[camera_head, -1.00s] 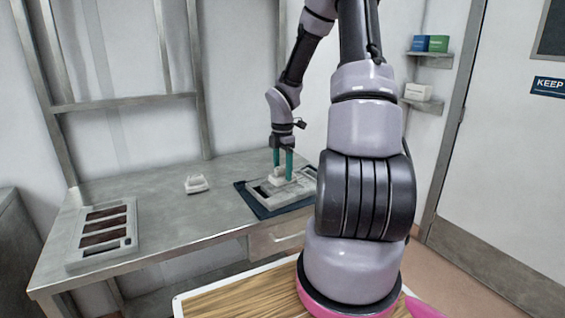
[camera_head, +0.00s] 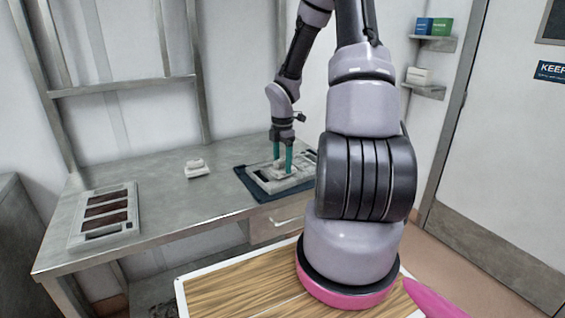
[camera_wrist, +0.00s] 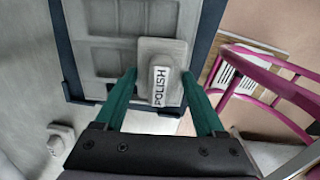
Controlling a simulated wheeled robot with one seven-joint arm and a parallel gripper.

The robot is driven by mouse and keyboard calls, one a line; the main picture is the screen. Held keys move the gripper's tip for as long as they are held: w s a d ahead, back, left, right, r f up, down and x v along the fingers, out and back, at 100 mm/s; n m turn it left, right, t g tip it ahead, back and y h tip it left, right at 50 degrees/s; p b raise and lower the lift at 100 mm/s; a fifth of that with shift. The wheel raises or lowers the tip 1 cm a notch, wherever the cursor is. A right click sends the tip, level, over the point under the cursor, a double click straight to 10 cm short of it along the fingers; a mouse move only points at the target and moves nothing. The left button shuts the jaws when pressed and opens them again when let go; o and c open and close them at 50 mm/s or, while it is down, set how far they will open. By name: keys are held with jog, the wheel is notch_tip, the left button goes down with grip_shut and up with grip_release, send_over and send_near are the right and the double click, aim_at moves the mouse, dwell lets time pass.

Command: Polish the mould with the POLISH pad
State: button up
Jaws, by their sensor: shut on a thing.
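My gripper (camera_wrist: 160,84) is shut on the POLISH pad (camera_wrist: 163,55), a pale grey block with a white POLISH label; in the head view my gripper (camera_head: 282,160) is at the mould. The mould (camera_wrist: 95,75) is a grey plate with shallow rectangular recesses. It lies on a dark blue mat (camera_head: 268,199) at the right of the bench, as the head view of the mould (camera_head: 268,188) also shows. The pad is over the mould's near part in the wrist view; its underside is hidden, so I cannot tell whether it touches.
A second pale block (camera_head: 197,169) stands on the metal bench (camera_head: 165,205), left of the mat. A tray with dark brown cavities (camera_head: 133,205) lies at the bench's left end. The bench between them is clear. Uprights and a rail (camera_head: 125,86) stand behind.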

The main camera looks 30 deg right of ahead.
jog(key=shift+f, duration=0.6)
dwell(0.3)
jog(key=shift+d, duration=0.1)
jog(key=shift+w+d+r, duration=0.1)
jog(key=shift+d, duration=0.6)
jog(key=shift+w+d+r, duration=0.1)
jog(key=shift+d, duration=0.6)
jog(key=shift+w+d+f, duration=0.1)
jog(key=shift+d, duration=0.9)
jog(key=shift+w+d+f, duration=0.1)
jog(key=shift+w+d, duration=0.05)
jog(key=shift+d, duration=0.9)
jog(key=shift+w+d+f, duration=0.1)
jog(key=shift+d, duration=0.9)
